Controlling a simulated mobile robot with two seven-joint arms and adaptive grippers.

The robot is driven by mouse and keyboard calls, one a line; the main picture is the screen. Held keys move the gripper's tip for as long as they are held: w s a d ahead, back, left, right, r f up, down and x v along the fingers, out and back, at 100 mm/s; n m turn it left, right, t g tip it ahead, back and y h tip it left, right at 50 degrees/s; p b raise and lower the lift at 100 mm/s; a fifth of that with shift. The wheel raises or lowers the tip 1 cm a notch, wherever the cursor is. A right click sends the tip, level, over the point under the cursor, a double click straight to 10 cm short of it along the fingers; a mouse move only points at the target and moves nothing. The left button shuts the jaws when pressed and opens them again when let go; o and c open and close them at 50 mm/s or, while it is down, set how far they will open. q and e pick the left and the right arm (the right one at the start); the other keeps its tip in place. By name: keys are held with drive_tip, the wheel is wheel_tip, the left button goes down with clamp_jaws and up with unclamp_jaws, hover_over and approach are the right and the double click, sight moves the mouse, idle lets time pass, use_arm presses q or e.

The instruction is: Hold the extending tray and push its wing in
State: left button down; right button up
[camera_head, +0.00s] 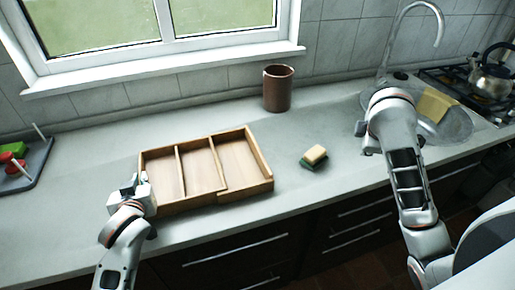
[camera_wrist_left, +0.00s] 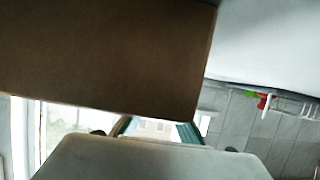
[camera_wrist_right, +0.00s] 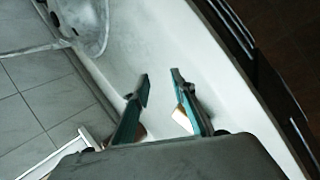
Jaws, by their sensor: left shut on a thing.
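The wooden extending tray (camera_head: 178,208) lies on the counter at centre left in the head view, with its compartments open upward. Its wing (camera_head: 247,188) is the right-hand section and stands out from the main body. My left gripper (camera_head: 142,182) is at the tray's left end, shut on its left wall. The tray's brown wall (camera_wrist_left: 110,60) fills the upper left of the left wrist view; the left fingertips are mostly hidden behind it. My right gripper (camera_wrist_right: 160,78) is open and empty above the counter, right of the tray; its fingers are hidden behind my arm in the head view.
A yellow and green sponge (camera_head: 315,156) lies right of the tray. A brown cup (camera_head: 278,90) stands behind it near the wall. A sink (camera_head: 452,122) and a kettle (camera_head: 490,75) on the stove are at the right. A grey rack (camera_head: 35,165) is at the far left.

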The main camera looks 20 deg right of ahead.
drive_tip(key=w+a+r+m+t+y, duration=0.1)
drive_tip(key=w+a+r+m, duration=0.1)
drive_tip(key=w+a, duration=0.3)
drive_tip(key=w+a+r+m+y, duration=0.1)
drive_tip(key=w+a+r+y, duration=0.15)
drive_tip(key=a, duration=0.35)
drive_tip(key=m+g+y, duration=0.2)
drive_tip(key=m, duration=0.6)
approach(258, 147)
drive_tip(key=shift+a+f, duration=0.15)
drive_tip(key=shift+a, duration=0.25)
drive_tip(key=shift+h+x, duration=0.25)
drive_tip(key=shift+x, duration=5)
drive_tip(key=shift+d, duration=0.15)
drive_tip(key=shift+c, duration=0.4)
clamp_jaws()
